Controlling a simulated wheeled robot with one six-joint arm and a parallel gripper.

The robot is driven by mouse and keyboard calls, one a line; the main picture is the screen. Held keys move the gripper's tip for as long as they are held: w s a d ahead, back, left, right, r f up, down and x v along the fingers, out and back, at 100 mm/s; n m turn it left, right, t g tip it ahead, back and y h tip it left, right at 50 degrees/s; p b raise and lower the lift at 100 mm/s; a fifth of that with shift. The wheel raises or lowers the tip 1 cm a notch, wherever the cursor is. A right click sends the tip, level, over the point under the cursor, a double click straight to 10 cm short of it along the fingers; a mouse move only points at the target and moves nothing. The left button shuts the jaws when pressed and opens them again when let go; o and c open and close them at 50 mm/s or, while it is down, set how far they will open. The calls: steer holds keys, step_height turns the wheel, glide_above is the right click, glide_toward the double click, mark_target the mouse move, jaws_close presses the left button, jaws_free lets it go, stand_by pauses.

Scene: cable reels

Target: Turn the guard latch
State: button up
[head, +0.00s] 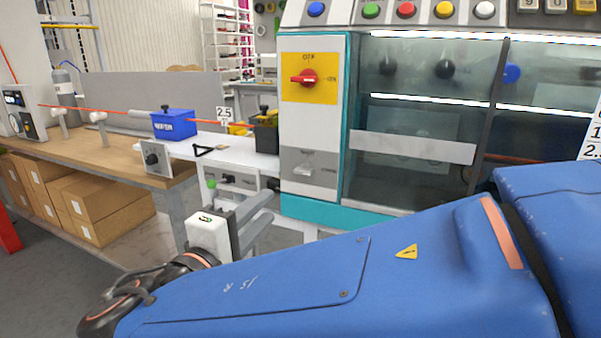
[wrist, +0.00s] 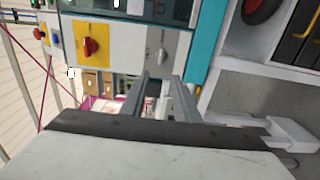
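The guard latch looks to be a small light-grey turn handle (head: 305,167) on the grey lower plate of the machine's white front column. Its small labels are too blurred to read. It also shows in the wrist view (wrist: 163,57), just beyond my fingertips. My gripper (head: 262,203) is below and left of the handle in the head view, with its grey fingers pointing toward the machine. In the wrist view the two fingers (wrist: 160,84) stand apart with an empty gap between them. They do not appear to touch the handle.
A red rotary switch (head: 307,78) on a yellow plate sits above the latch. A dark glazed guard (head: 415,175) is to the right. A white bench with a blue box (head: 173,124) and a red cable stands left. Cardboard boxes (head: 110,208) lie underneath.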

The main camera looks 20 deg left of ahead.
mark_target(302, 173)
steer(key=w, duration=0.5)
steer(key=w+d, duration=0.1)
steer(key=w, duration=1.1)
steer(key=shift+w+d, duration=0.15)
steer(key=shift+d, duration=0.05)
jaws_close()
